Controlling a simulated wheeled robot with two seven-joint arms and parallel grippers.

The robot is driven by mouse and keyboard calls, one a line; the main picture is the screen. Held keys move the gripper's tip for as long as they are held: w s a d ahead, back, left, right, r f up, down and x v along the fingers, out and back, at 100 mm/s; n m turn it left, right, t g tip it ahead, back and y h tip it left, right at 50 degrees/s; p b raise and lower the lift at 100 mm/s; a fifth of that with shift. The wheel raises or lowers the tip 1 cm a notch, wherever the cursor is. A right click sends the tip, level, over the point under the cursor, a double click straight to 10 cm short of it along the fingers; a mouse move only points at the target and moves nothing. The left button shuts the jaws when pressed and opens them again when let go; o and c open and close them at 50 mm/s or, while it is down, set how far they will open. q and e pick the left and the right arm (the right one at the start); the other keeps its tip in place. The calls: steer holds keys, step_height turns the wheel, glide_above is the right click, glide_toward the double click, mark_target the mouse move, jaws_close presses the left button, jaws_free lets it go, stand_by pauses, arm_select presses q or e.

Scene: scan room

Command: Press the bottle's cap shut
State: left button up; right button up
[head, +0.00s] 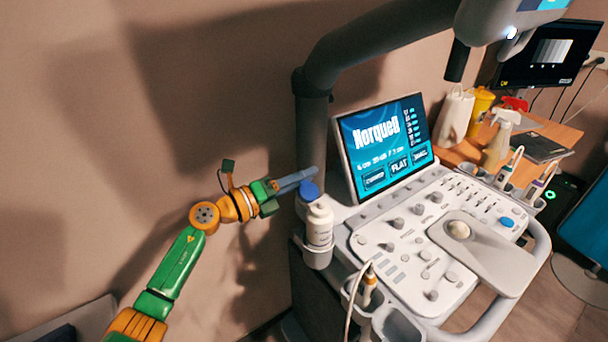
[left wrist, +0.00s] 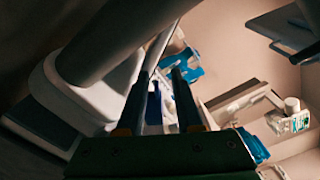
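The white bottle (head: 320,224) stands upright in a holder on the left side of the ultrasound console. Its blue cap (head: 309,191) sits at the top and looks tilted; I cannot tell whether it is fully shut. My left gripper (head: 310,173) is just above and behind the cap, its grey fingers pointing right. Whether they touch the cap is unclear. In the left wrist view the fingers (left wrist: 159,72) are apart, with a gap between them. White and blue patches show through that gap, but I cannot identify them. My right gripper is out of view.
The console (head: 440,300) with its lit screen (head: 385,145) stands right of the bottle. A thick grey column (head: 314,130) rises close behind the gripper. A probe (head: 370,285) hangs in front. A wooden desk (head: 555,132) holds spray bottles. The wall side at left is clear.

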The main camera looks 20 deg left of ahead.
arm_select(q)
steer(key=shift+w+a+f, duration=0.15)
steer(key=shift+a+f, duration=0.05)
steer(key=shift+a, duration=0.05)
steer(key=shift+c, duration=0.5)
steer(key=shift+d, duration=0.1)
jaws_close()
stand_by(0.7)
